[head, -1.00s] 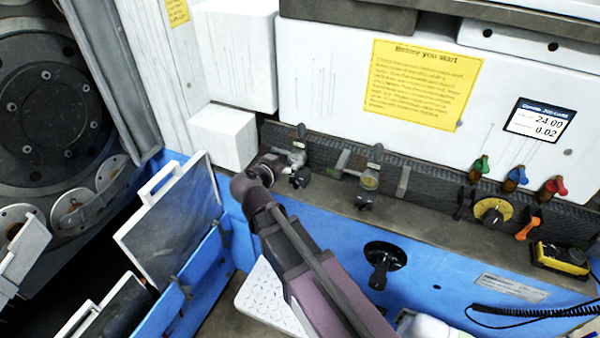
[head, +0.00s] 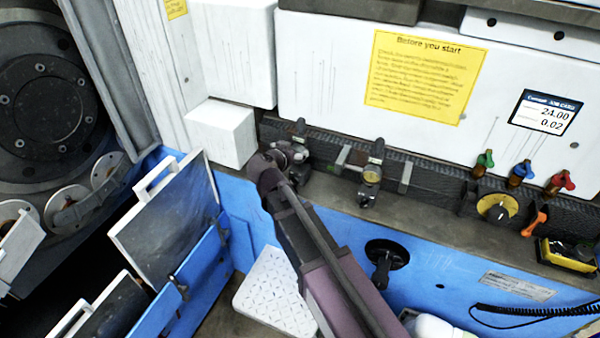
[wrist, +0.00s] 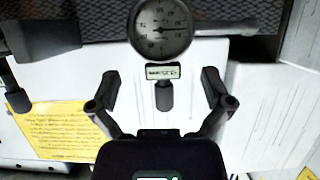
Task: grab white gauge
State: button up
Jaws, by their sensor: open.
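A round gauge (wrist: 160,30) with a pale grey-white face and dark needle is at the top middle of the wrist view. A small label plate and a dark stem sit below its dial. My gripper (wrist: 162,90) is open, its two fingers spread on either side of the stem. The dial lies beyond the fingertips, and no contact shows. In the head view my gripper (head: 290,153) is at the left end of the dark rack and hides much of what is there.
The dark ribbed rack (head: 430,178) runs along the white panel, with coloured handles and a yellow dial (head: 497,208) at right. A white box (head: 220,133) is close to the left of my gripper. A black hand crank (head: 382,262) is below.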

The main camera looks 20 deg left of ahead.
aim_at(297, 147)
jog(key=shift+w+f, duration=0.1)
jog(key=shift+w, duration=0.2)
jog(key=b+x, duration=0.2)
jog(key=x, duration=0.2)
jog(key=shift+a+f, duration=0.15)
jog(key=shift+f, duration=0.15)
jog(key=shift+w+f, duration=0.1)
jog(key=shift+w, duration=0.4)
jog(key=shift+c, duration=0.2)
jog(key=c, duration=1.1)
jog(key=shift+c, duration=0.2)
